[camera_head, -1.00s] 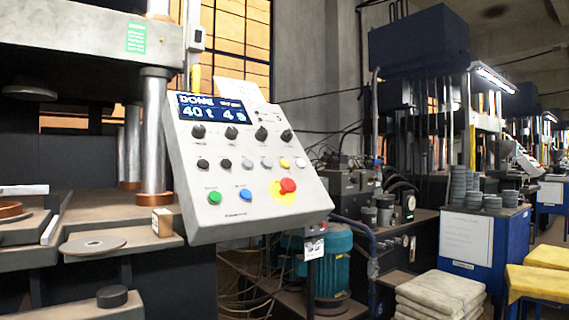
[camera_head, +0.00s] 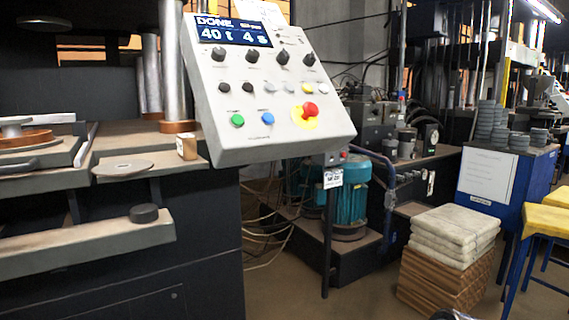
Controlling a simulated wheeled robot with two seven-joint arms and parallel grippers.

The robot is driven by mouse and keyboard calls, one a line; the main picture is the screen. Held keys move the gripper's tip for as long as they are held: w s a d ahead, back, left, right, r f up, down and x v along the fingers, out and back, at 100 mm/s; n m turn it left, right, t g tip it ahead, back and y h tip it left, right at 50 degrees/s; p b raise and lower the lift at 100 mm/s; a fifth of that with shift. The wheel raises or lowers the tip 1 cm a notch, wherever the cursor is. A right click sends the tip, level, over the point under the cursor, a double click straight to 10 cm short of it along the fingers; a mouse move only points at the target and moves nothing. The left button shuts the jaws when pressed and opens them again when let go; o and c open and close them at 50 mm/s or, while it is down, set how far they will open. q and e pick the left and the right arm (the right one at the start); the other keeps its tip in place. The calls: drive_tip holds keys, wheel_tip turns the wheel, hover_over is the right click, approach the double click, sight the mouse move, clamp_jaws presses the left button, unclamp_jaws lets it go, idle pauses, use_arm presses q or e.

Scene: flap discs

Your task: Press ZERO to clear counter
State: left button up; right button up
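The grey control panel (camera_head: 280,143) stands tilted on a post at the upper middle. Its blue screen (camera_head: 233,32) reads "DONE", "40 t" and what looks like "4 s". Below the screen are several black knobs (camera_head: 251,57). Under them is a row of small black, grey, yellow and white buttons, including a yellow button (camera_head: 302,87). The bottom row has a green button (camera_head: 237,121), a blue button (camera_head: 267,118) and a red mushroom button (camera_head: 309,109) on a yellow plate. The labels are too small to read, so I cannot tell which button is ZERO.
A press with steel columns (camera_head: 171,60) and a dark bench with a flat disc (camera_head: 122,168) stand at left. A small box (camera_head: 187,147) sits beside the panel. Stacked sacks (camera_head: 455,225), a blue cabinet (camera_head: 490,180) and a yellow-topped table (camera_head: 540,222) are at right.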

clamp_jaws()
idle(1.4)
